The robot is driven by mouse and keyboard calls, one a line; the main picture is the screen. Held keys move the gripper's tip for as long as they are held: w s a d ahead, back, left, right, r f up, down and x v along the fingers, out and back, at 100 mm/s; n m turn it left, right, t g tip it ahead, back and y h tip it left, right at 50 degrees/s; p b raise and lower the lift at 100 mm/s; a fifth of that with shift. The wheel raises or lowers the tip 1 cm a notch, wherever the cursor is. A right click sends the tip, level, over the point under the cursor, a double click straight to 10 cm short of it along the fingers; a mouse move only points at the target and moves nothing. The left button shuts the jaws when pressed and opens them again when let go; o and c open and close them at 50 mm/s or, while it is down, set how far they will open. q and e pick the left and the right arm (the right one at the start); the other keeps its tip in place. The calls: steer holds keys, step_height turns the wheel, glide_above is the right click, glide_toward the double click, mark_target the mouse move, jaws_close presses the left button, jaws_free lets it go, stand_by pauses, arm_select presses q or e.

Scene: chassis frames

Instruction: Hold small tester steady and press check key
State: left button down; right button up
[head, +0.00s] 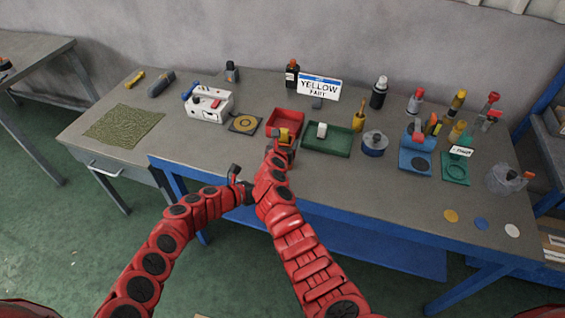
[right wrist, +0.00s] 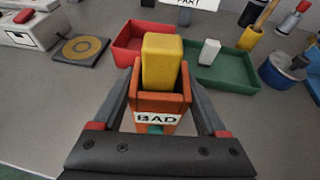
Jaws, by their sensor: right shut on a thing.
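A small orange box with a white BAD plate, apparently the small tester (right wrist: 150,100), stands on the bench between the fingers of my right gripper (right wrist: 161,76). A yellow block (right wrist: 163,62) sits upright in its top. A teal patch, perhaps the check key (right wrist: 156,129), shows below the plate, partly hidden by the gripper body. In the head view the tester (head: 285,135) is largely covered by my right gripper (head: 281,147), shut on it. My left gripper (head: 236,175) is beside the right forearm, low before the bench edge; its jaws are too small to read.
Behind the tester are a red tray (head: 286,118) and a green tray (head: 327,146) holding a white piece. A white device with a red top part (head: 208,107) and a yellow-ringed pad (head: 245,124) lie left.

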steer(key=o, duration=1.5)
steer(key=shift+s+r, duration=0.1)
steer(key=shift+s, duration=0.05)
